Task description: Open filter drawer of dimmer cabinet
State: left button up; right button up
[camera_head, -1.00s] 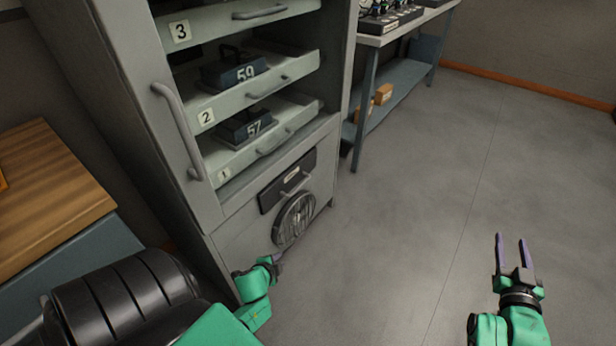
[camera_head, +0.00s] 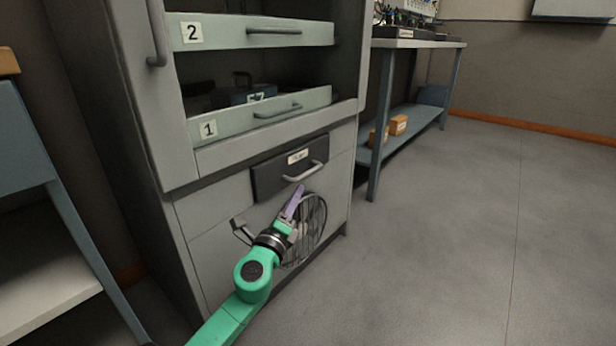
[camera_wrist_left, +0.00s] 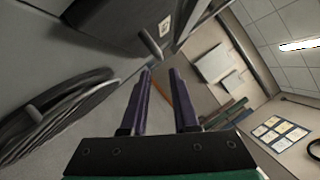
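My left gripper (camera_head: 294,203) is just below the handle, in front of the grille's upper part. In the left wrist view its two purple fingers (camera_wrist_left: 160,80) are apart with nothing between them. The drawer front (camera_wrist_left: 112,20) and its handle (camera_wrist_left: 151,45) are beyond the fingertips, up and left. My right gripper is out of view.
Numbered shelf drawers 1 (camera_head: 225,126) and 2 (camera_head: 220,35) sit above. A workbench (camera_head: 415,44) with small boxes (camera_head: 398,124) on its lower shelf stands to the right. Another table (camera_head: 60,180) is at the left. The floor (camera_head: 440,250) at right is clear.

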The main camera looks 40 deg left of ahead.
aim_at(308, 173)
pick_arm(q)
jog(key=x, duration=1)
grip_shut()
jog(key=shift+f, duration=0.1)
dwell(0.8)
